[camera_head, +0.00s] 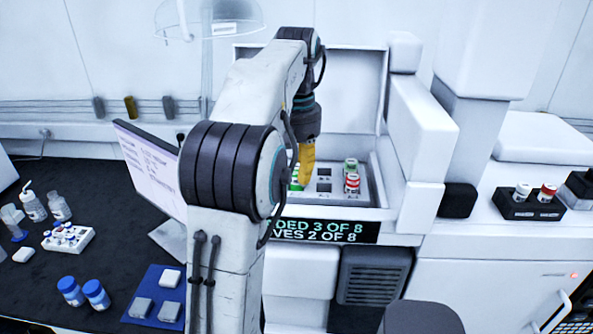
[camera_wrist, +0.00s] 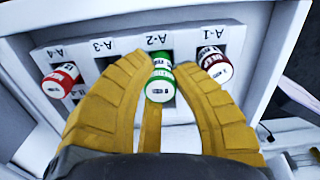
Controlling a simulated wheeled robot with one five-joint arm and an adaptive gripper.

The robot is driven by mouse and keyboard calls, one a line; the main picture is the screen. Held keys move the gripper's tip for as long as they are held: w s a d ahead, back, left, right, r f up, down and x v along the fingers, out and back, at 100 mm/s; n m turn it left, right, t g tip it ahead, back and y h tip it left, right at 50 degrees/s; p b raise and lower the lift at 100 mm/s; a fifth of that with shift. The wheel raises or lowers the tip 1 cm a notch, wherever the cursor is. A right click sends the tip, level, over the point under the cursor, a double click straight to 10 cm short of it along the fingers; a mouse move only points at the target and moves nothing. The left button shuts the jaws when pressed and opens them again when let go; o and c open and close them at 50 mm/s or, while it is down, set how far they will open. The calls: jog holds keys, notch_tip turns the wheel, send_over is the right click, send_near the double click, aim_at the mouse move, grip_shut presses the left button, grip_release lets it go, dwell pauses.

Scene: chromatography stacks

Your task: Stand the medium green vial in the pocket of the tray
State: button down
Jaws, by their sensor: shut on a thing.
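My gripper (camera_wrist: 162,70) has yellow fingers closed around the green vial (camera_wrist: 160,88), which has a green cap and a white label. In the wrist view the vial is in line with the A-2 position of the pale tray (camera_wrist: 128,42). I cannot tell whether its base is inside that pocket or just above it. In the head view my gripper (camera_head: 306,156) reaches down into the open white instrument, with the green vial (camera_head: 296,178) partly hidden behind my arm. The tray (camera_head: 323,199) lies inside the instrument.
In the wrist view a red-capped vial (camera_wrist: 60,79) stands at A-4 and a dark red-capped vial (camera_wrist: 215,65) at A-1, close to my right finger. A-3 looks empty. The instrument's raised lid (camera_head: 355,90) and side walls enclose the tray. A black rack (camera_head: 528,209) stands right.

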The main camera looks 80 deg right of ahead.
jog(key=shift+f, duration=0.45)
jog(key=shift+f+b, duration=0.2)
jog(key=shift+b, duration=0.15)
jog(key=c, duration=0.9)
grip_release()
jog(key=o, duration=0.3)
jog(key=shift+s, duration=0.2)
jog(key=shift+w+r+p, duration=0.15)
jog(key=shift+r+p, duration=0.55)
jog(key=shift+w+r+p, duration=0.1)
jog(key=shift+r+p, duration=0.6)
jog(key=shift+r, duration=2.1)
